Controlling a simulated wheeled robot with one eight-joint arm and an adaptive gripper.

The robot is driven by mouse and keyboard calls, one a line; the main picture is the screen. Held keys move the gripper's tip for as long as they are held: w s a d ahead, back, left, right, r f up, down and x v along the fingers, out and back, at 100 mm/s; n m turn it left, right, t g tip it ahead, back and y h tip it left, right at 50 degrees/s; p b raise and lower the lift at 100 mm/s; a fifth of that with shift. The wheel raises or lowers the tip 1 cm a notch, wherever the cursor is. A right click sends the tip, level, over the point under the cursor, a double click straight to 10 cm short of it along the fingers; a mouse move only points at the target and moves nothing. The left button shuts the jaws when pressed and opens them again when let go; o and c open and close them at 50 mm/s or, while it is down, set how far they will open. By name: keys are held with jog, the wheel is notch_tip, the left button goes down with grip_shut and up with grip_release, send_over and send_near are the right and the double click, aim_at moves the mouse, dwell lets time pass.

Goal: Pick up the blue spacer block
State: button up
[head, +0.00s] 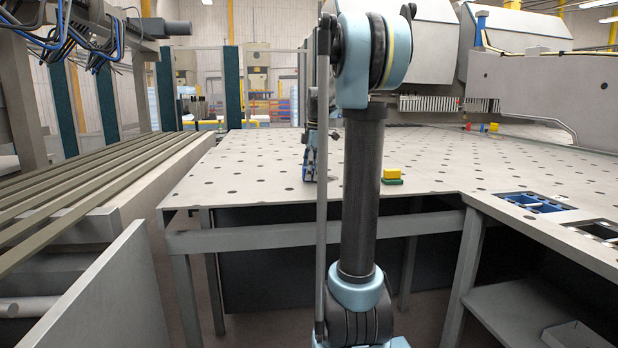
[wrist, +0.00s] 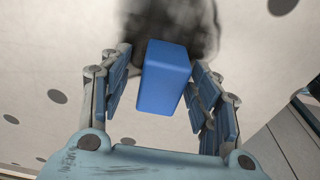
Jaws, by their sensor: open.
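The blue spacer block (wrist: 165,75) shows in the wrist view as a plain blue box on the pale perforated table. It lies between the two fingers of my gripper (wrist: 160,62), which are open with blue pads on either side of it. A narrow gap shows on each side, so neither finger visibly grips it. In the head view my gripper (head: 309,168) is low over the table, partly behind my arm. The block cannot be told apart from the blue finger pads there.
A yellow block (head: 392,173) sits on a green piece (head: 392,182) to the right of my arm. A blue tray (head: 535,202) and a dark tray (head: 601,230) are set at the table's right front. Small red and green items (head: 484,127) stand farther back. The perforated table (head: 250,165) is mostly clear.

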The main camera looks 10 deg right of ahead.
jog(key=c, duration=1.2)
jog(key=shift+r, duration=0.1)
